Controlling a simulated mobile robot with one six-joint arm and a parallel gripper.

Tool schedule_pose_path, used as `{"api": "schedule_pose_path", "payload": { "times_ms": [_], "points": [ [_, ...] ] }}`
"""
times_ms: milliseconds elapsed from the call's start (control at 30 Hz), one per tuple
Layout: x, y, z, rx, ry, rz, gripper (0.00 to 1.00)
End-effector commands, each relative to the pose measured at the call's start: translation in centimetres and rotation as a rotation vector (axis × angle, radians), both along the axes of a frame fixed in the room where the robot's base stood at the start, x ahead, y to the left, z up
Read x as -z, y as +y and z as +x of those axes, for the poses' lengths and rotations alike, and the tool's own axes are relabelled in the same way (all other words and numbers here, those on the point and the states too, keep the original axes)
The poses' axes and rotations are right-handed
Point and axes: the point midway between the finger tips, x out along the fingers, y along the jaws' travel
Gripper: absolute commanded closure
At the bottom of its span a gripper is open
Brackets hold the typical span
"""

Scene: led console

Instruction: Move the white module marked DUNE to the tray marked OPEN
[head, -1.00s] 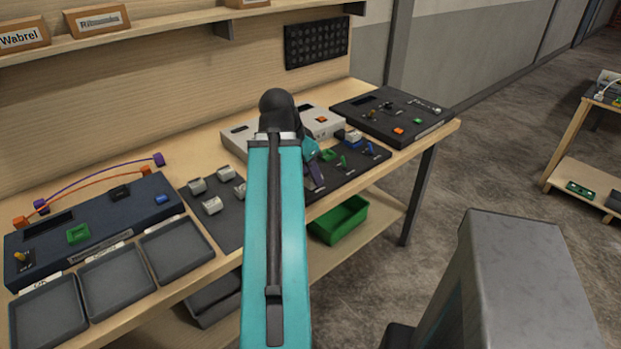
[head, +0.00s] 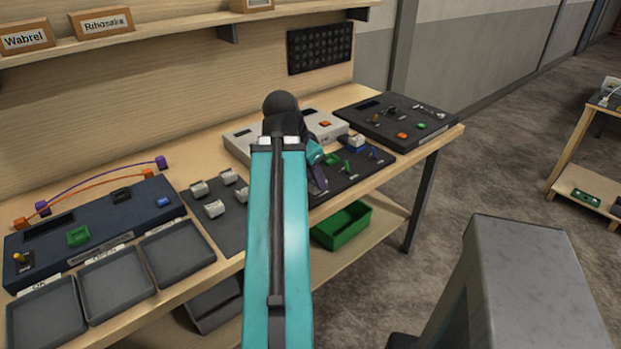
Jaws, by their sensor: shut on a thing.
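The tray marked OPEN (head: 118,311) is the middle one of three grey trays at the front left of the bench, and it looks empty. Several white modules (head: 215,209) stand on a dark mat right of the trays; their markings are too small to read, so I cannot tell which is DUNE. My teal arm crosses the middle of the view and hides part of this mat. My gripper (head: 318,180) shows only in part, right of the arm, low over a dark board with coloured parts. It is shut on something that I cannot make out.
A tray marked OK (head: 44,342) and a third tray (head: 178,272) flank the OPEN tray. A dark blue console (head: 110,238) with raised orange and purple cables lies behind them. A light console (head: 236,142) and dark panel (head: 432,140) are at the back right. A green bin (head: 342,235) sits below.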

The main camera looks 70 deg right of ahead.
Motion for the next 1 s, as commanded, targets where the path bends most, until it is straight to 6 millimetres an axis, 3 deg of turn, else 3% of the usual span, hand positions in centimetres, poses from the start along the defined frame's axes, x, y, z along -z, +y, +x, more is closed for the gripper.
{"api": "schedule_pose_path", "payload": {
  "times_ms": [167,367,667,1000],
  "points": [
    [0.0,0.2,0.8,-0.015,0.000,0.000,0.92],
    [0.1,1.0,3.8,-0.071,0.000,0.000,0.92],
    [0.3,3.5,11.2,-0.215,0.000,0.000,0.92],
    [0.6,7.6,19.6,-0.396,0.000,0.000,0.92]
  ]
}}
